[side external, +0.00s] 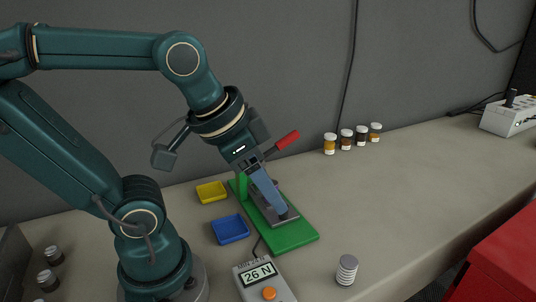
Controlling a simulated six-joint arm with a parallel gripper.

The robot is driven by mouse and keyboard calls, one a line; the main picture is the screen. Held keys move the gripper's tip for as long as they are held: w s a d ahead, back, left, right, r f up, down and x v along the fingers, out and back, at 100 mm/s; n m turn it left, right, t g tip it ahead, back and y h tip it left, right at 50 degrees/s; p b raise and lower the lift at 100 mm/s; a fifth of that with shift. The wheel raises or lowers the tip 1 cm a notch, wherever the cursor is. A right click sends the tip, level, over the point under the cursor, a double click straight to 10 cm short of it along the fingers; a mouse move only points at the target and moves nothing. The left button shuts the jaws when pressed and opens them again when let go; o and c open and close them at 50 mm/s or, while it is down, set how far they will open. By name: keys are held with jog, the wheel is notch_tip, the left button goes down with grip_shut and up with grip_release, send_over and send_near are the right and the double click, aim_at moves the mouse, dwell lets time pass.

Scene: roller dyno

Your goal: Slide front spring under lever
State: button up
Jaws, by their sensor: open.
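A green base plate (292,236) lies on the bench and bears a grey metal fixture (285,219). A lever with a red handle (287,140) slants up to the right, just behind my gripper (258,174). My gripper points down over the fixture and is open. A blue-grey bar lies along the fixture below it; I cannot tell whether it is part of the lever or a finger. A pale ribbed coil, seemingly a spring (347,270), stands upright on the bench at the front right, apart from my gripper. Space under the lever is largely hidden.
A force meter (262,280) reading 26 N sits in front, with a cable to the plate. A yellow tray (211,192) and a blue tray (231,229) lie left of the plate. Several small jars (346,139) stand at the back.

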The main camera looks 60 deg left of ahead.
jog(key=w+a+f+g, duration=0.1)
jog(key=w+a+f, duration=0.1)
jog(key=w+a, duration=0.1)
jog(key=w+a+f+g, duration=0.2)
jog(key=w+a+f, duration=0.1)
jog(key=w+a+f+n+g, duration=0.1)
jog(key=w+a+f+g, duration=0.1)
jog(key=w+a+f, duration=0.1)
jog(key=shift+w+a+f, duration=0.15)
jog(key=shift+w+a, duration=0.1)
jog(key=shift+a, duration=0.35)
jog(key=shift+s+a+f+g, duration=0.2)
jog(key=shift+f+g, duration=0.1)
jog(key=shift+f, duration=2.6)
grip_shut()
